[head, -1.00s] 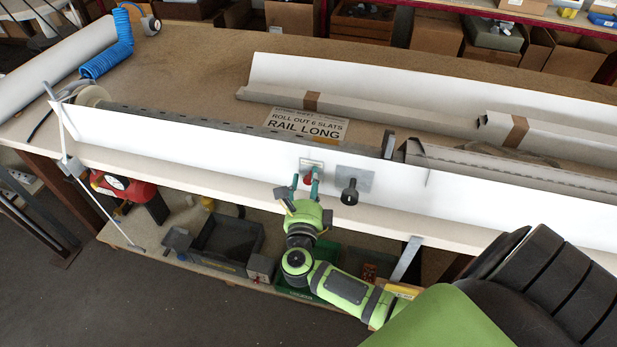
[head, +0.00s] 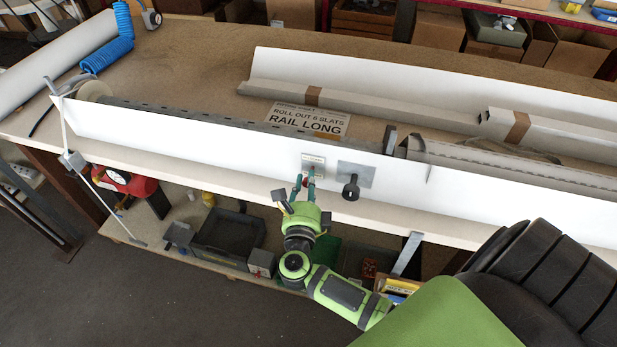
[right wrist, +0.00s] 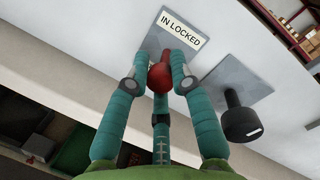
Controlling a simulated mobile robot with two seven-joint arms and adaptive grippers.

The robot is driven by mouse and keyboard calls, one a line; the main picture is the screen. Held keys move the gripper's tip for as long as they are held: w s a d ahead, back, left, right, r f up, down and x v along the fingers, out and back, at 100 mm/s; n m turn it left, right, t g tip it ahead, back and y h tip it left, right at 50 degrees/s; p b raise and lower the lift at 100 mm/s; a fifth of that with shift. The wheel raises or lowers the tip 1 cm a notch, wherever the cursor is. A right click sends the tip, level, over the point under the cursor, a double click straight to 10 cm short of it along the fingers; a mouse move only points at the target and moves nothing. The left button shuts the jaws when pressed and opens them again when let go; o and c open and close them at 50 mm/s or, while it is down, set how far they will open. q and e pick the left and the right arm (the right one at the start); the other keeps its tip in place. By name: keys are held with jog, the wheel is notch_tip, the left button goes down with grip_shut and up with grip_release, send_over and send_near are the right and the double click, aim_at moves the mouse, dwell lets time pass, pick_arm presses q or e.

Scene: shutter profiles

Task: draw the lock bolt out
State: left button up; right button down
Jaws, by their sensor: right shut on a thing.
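The lock bolt's red knob (right wrist: 160,78) is in the middle of the right wrist view, with a short red shaft running up from it towards a grey plate marked "IN LOCKED" (right wrist: 181,31). My right gripper (right wrist: 160,72) is shut on the red knob, with teal fingers on both sides and one below. In the head view, my right gripper (head: 307,184) is at the front of the white panel (head: 230,145), just below the labelled plate (head: 313,160). The fingers partly hide the red knob there. How far the bolt stands out is hard to tell. My left gripper is not in view.
A black knob on a grey plate (head: 350,188) is close to the right of my gripper; it also shows in the right wrist view (right wrist: 239,122). A sign (head: 306,120) and long white profiles (head: 400,78) lie on the bench behind. Bins (head: 228,235) sit on the shelf below.

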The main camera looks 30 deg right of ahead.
jog(key=c, duration=1.1)
grip_release()
jog(key=shift+s+a+f, duration=0.1)
jog(key=shift+a, duration=0.05)
jog(key=shift+o, duration=0.2)
jog(key=shift+s, duration=0.1)
jog(key=v, duration=1.2)
